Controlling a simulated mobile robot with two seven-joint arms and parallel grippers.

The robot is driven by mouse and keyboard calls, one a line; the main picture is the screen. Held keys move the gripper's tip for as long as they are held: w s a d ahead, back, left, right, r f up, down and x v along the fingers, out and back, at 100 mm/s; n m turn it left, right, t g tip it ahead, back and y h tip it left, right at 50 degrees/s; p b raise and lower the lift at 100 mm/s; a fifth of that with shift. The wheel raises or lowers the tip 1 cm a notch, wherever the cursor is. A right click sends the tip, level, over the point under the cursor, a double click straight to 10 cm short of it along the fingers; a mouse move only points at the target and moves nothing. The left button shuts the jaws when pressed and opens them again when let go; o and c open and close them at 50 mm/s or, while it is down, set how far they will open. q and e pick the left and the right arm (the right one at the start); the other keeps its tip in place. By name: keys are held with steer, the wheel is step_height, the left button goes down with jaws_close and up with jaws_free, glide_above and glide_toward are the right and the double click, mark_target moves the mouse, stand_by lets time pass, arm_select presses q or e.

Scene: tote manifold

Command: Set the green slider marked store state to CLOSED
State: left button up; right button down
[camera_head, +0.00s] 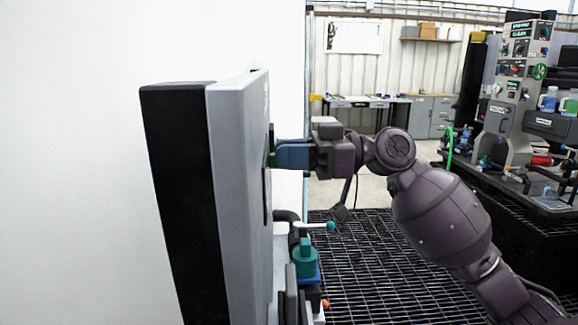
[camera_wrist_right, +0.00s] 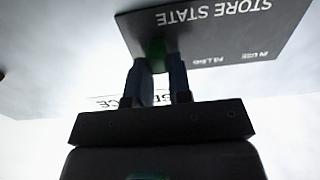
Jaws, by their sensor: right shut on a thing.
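The green slider (camera_wrist_right: 155,50) sits on a dark plate marked STORE STATE (camera_wrist_right: 215,35), which appears upside down in the right wrist view. My right gripper (camera_wrist_right: 158,75) is shut on the slider, one finger on each side of it. In the head view the right gripper (camera_head: 275,155) reaches left to the face of a grey panel (camera_head: 238,170), and a sliver of green shows at its fingertips. The plate also carries smaller words, one reading IN USE; the label at the slider's own end is hidden. My left gripper does not show.
Below the gripper, a teal valve part (camera_head: 305,260) and a teal-tipped lever (camera_head: 318,226) stick out beside the panel. A dark grated floor (camera_head: 370,270) lies below. A machine (camera_head: 515,90) and a bench stand at the right.

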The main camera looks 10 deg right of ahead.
steer(key=shift+w+d+r, duration=0.1)
steer(key=shift+d+r, duration=0.05)
steer(key=c, duration=1.4)
jaws_free()
steer(key=o, duration=0.4)
steer(key=shift+w, duration=0.15)
steer(key=shift+c, duration=0.2)
steer(key=s+d, duration=0.2)
steer(key=d, duration=0.8)
steer(key=shift+s+d+b, duration=0.15)
steer(key=shift+d+b, duration=0.1)
steer(key=shift+b, duration=0.05)
